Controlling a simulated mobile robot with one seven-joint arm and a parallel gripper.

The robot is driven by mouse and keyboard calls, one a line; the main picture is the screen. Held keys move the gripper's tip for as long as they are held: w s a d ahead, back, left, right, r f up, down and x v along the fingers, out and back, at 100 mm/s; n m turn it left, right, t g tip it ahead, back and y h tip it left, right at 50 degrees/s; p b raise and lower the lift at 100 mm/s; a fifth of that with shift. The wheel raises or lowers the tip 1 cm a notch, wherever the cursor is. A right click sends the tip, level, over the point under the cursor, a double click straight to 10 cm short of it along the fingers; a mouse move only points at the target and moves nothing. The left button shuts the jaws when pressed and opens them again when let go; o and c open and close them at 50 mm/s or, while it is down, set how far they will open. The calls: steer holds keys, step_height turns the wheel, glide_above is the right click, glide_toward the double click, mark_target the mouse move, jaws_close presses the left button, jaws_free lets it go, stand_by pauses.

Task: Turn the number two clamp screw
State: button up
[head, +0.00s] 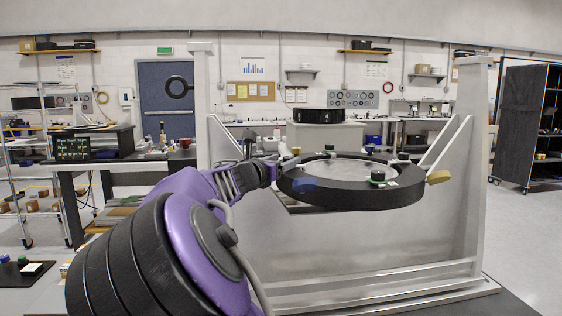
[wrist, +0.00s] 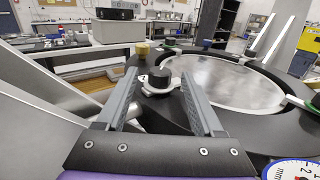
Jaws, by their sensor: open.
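The round mirror (head: 340,170) lies in a thick black ring (head: 350,195) on a pale metal frame. In the wrist view, a black clamp screw knob (wrist: 159,78) stands on a pale clamp on the ring (wrist: 245,130). A small tag lies beside it, but its number cannot be read. My gripper (wrist: 162,80) is open, with one finger on each side of this knob; I cannot tell whether either touches it. In the head view my gripper (head: 284,167) is at the ring's left edge, and its fingertips are hard to make out. The mirror also shows in the wrist view (wrist: 235,80).
A gold knob (wrist: 142,48) stands beyond my left finger. A dial gauge (wrist: 292,170) shows at lower right. The frame's right upright (head: 473,150) rises beside the ring.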

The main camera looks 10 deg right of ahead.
steer(key=shift+x, duration=0.85)
jaws_close()
